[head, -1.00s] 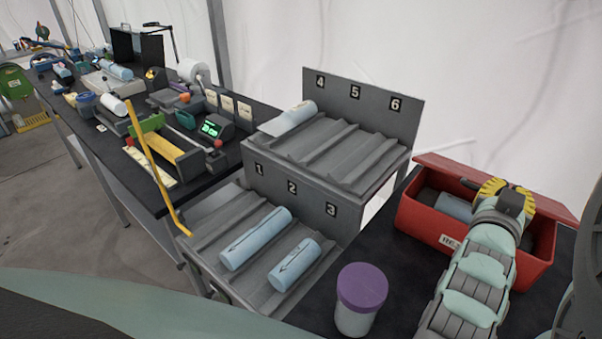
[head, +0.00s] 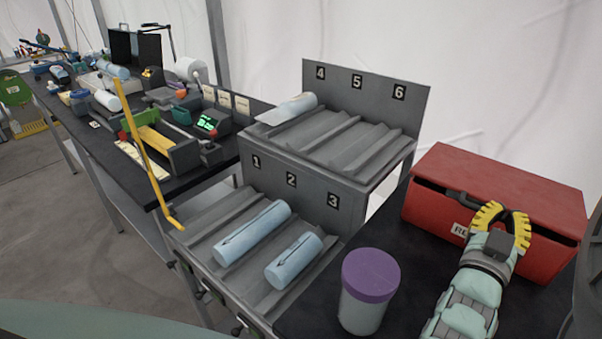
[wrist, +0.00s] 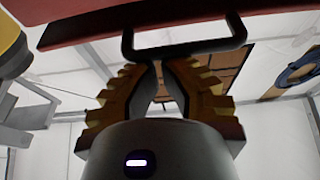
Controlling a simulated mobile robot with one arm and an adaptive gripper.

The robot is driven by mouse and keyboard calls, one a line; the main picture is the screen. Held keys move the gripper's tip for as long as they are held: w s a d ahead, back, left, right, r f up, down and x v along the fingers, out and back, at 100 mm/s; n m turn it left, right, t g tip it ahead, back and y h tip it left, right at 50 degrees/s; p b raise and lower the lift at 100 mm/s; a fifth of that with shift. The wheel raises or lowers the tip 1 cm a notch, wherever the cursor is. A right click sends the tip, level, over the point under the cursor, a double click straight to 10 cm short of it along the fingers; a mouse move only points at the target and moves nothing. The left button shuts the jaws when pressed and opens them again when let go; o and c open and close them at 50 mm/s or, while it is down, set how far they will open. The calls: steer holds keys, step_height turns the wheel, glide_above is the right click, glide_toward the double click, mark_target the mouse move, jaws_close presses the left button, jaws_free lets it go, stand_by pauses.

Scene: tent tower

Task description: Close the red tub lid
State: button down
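The red tub (head: 545,258) stands at the right of the head view, a pale label on its front. Its red lid (head: 510,185) lies over the top, tilted, with a dark gap along the front edge. A black bar handle (head: 458,196) sits at the lid's front; it also shows in the wrist view (wrist: 190,50), below the lid's red edge (wrist: 150,22). My gripper (head: 507,212) is at the tub's front by the handle. In the wrist view its yellow fingertips (wrist: 160,68) are slightly apart, just at the bar, with nothing visible between them. Contact is unclear. The tub's contents are hidden.
A purple-lidded jar (head: 368,290) stands left of my arm on the dark table (head: 415,262). A grey stepped rack (head: 335,150) with pale blue cylinders stands further left. A cluttered bench (head: 130,170) is beyond it.

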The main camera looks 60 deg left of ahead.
steer(key=shift+s+f+b, duration=0.1)
steer(key=shift+f+b, duration=0.5)
steer(key=shift+f, duration=0.6)
